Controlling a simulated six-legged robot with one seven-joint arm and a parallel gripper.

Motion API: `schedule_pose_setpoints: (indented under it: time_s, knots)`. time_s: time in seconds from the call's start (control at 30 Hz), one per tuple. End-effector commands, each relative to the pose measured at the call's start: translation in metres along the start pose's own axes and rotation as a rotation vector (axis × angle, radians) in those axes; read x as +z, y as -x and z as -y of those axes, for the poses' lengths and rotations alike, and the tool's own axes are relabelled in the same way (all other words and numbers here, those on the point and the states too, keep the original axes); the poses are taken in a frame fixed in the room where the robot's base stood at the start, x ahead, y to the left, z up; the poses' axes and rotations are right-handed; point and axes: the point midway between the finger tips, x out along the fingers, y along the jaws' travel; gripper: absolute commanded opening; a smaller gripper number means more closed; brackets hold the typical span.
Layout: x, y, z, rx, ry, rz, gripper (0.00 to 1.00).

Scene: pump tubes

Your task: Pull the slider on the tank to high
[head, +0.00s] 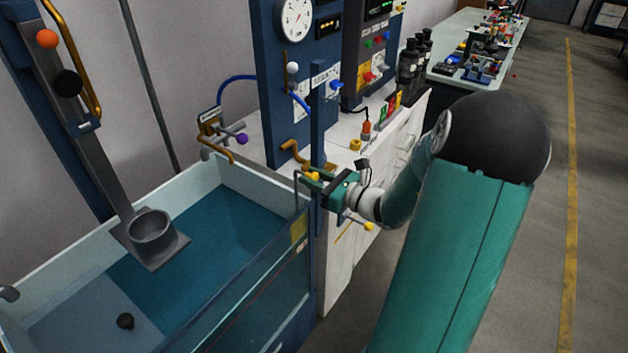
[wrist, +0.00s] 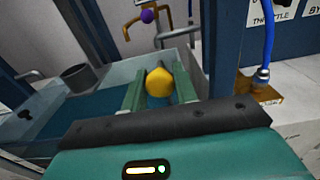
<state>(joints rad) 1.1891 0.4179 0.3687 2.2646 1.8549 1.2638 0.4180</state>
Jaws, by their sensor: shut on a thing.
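The tank (head: 85,268) is a clear-walled water tank with a pale rim at the lower left in the head view. Its wall also shows at the left in the wrist view (wrist: 55,140). My gripper (head: 317,180) is at the tank's far right corner, beside a blue upright post. In the wrist view its two green fingers (wrist: 160,92) are closed on either side of a yellow knob (wrist: 160,81). The knob also shows small at the fingertips in the head view (head: 311,176). The fingers hide part of the knob's mount, and I cannot read a slider scale.
A purple knob (head: 242,139) on a brass bracket is behind the tank. A blue gauge panel (head: 270,75) and white bench (head: 345,160) stand beyond. Another yellow knob (head: 369,227) is below my gripper. The floor at right is clear.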

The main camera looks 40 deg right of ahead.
Motion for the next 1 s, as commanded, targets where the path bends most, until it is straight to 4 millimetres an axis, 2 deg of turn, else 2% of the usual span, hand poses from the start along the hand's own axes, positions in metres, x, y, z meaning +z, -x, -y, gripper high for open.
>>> schedule_pose_setpoints:
  time_s: [0.07,0.1,0.17,0.43,0.57,0.67,1.0]
  knots:
    - [0.007,-0.001,0.002,0.001,0.010,0.016,0.00]
    - [0.007,-0.001,0.002,0.001,0.011,0.016,0.37]
    - [0.006,-0.001,0.002,0.001,0.010,0.014,0.48]
    - [0.004,0.000,0.001,0.001,0.007,0.010,0.48]
    - [0.004,0.007,0.002,-0.001,0.007,0.008,0.48]
    - [0.003,0.021,0.002,-0.002,0.007,0.008,0.48]
    - [0.003,0.095,0.002,-0.003,0.007,0.009,0.48]
